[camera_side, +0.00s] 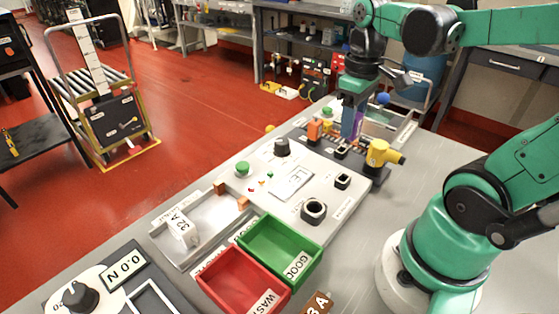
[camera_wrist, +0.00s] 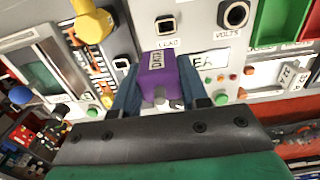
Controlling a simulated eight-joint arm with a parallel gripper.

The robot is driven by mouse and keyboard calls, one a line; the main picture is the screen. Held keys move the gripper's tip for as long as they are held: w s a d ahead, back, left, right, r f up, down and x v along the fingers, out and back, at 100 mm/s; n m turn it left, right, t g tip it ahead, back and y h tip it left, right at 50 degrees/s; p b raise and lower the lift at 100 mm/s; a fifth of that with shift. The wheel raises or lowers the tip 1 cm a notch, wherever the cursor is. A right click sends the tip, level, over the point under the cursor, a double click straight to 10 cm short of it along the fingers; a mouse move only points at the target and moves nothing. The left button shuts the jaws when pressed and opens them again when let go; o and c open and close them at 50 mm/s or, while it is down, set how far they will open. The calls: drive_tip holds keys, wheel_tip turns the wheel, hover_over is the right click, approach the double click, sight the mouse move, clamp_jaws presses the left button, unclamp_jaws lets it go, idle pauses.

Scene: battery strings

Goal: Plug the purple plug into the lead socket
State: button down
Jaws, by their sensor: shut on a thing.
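The purple plug (camera_wrist: 157,85), with a white label reading DATA, sits between the two blue fingers of my gripper (camera_wrist: 157,92). My gripper is shut on it. In the side view the lead socket (camera_side: 342,181) is on the white panel, nearer the camera than the plug. The two are apart.
A yellow plug-like part (camera_side: 380,154) stands near the plug, and an orange block (camera_side: 314,131) is to its left. The round VOLTS socket (camera_side: 313,210) is in front of the lead socket. Green (camera_side: 251,228) and red (camera_side: 215,265) bins stand nearer the camera.

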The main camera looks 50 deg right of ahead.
sight(351, 141)
drive_tip(key=shift+s+a, duration=0.4)
drive_tip(key=shift+a, duration=0.15)
drive_tip(key=shift+f, duration=0.15)
drive_tip(key=shift+f, duration=2.8)
drive_tip(key=shift+f, duration=1.4)
drive_tip(key=shift+c, duration=1.9)
unclamp_jaws()
drive_tip(key=shift+r, duration=2.75)
